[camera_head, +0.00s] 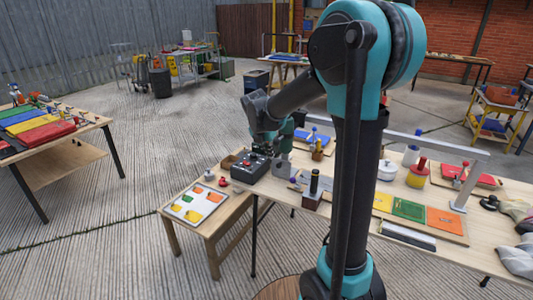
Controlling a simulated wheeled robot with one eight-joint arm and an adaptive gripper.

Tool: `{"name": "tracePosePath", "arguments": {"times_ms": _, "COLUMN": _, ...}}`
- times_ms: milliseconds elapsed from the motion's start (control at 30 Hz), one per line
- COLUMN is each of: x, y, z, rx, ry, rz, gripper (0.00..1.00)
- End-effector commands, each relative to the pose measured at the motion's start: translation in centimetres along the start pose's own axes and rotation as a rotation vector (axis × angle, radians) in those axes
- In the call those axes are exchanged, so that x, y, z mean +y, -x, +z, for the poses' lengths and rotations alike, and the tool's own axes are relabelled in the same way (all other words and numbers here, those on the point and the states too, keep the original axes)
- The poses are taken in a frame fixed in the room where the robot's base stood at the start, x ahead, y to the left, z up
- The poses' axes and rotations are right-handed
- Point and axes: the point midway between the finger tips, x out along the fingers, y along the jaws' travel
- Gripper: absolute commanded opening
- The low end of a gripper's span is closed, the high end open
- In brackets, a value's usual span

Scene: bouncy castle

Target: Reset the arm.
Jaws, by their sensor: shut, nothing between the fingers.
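My arm (345,150) rises in the middle of the head view, with teal joints and dark links, and bends over to the left at the top. Its forearm slopes down to a grey wrist, and my gripper (268,148) hangs below it, small and dark. It is shut and holds nothing. It shows just over a dark control box (250,167) with a red button, at the left end of the long wooden table (345,190). I cannot tell whether it touches the box.
The long table carries a white pot (388,170), a yellow-red container (417,174) and coloured panels (408,209). A low table (215,232) with a coloured board stands at the left. Another table (62,160) is at far left. Open ribbed floor (160,130) lies between.

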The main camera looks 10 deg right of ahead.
Motion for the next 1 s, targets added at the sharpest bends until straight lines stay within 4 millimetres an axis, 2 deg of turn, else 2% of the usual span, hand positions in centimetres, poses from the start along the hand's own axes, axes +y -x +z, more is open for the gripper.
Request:
{"name": "tracePosePath", "arguments": {"times_ms": 133, "x": -1.9, "y": 0.1, "z": -1.1, "rx": 0.012, "ry": -0.157, "rz": 0.010, "gripper": 0.00}}
{"name": "tracePosePath", "arguments": {"times_ms": 267, "x": -5.1, "y": -0.1, "z": -3.2, "rx": 0.037, "ry": -0.461, "rz": 0.025, "gripper": 0.00}}
{"name": "tracePosePath", "arguments": {"times_ms": 467, "x": -10.3, "y": -0.6, "z": -7.4, "rx": 0.091, "ry": -1.008, "rz": 0.040, "gripper": 0.00}}
{"name": "tracePosePath", "arguments": {"times_ms": 700, "x": -15.8, "y": -1.3, "z": -13.3, "rx": 0.172, "ry": -1.665, "rz": 0.031, "gripper": 0.00}}
{"name": "tracePosePath", "arguments": {"times_ms": 900, "x": -19.5, "y": -2.2, "z": -18.2, "rx": 0.247, "ry": -2.176, "rz": 0.000, "gripper": 0.00}}
{"name": "tracePosePath", "arguments": {"times_ms": 1000, "x": -20.7, "y": -2.5, "z": -20.2, "rx": 0.277, "ry": -2.363, "rz": -0.020, "gripper": 0.00}}
